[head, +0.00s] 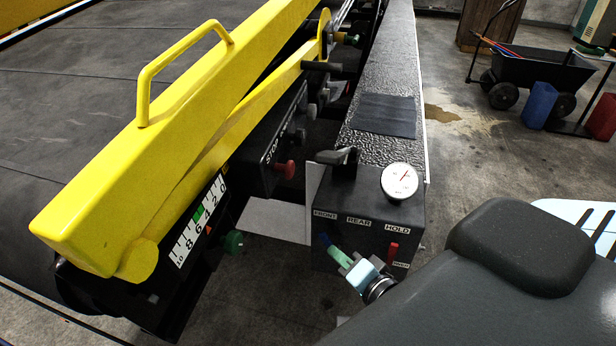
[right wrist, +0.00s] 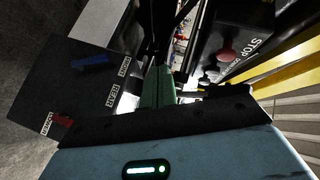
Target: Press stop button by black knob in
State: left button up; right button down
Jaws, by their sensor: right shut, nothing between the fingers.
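A red stop button (head: 284,170) sticks out of a black housing beside white STOP lettering, under the yellow rail. It also shows in the right wrist view (right wrist: 227,53), upper right. My right gripper (head: 336,256) has green fingertips and is shut and empty. It is in front of the black control box, below and right of the stop button and apart from it. In the right wrist view its fingers (right wrist: 157,88) point up the middle. My left gripper is not in view.
The control box (head: 370,222) carries a blue lever (head: 325,240), a red lever (head: 393,252) and a round dial (head: 399,181). A green knob (head: 234,241) sits below the number scale (head: 200,220). The yellow rail (head: 180,130) overhangs the left. A cart (head: 540,70) stands far right.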

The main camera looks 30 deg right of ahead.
aim_at(289, 169)
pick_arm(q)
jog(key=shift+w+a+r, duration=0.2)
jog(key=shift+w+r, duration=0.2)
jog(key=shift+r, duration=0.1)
pick_arm(e)
notch_tip(289, 169, up, 11)
jog(key=d+m+t+h, duration=0.1)
jog(key=d+m+t, duration=0.1)
jog(key=m, duration=0.3)
jog(key=shift+w+d+m+t, duration=0.3)
jog(key=shift+w+d+m, duration=0.05)
jog(key=shift+m, duration=0.05)
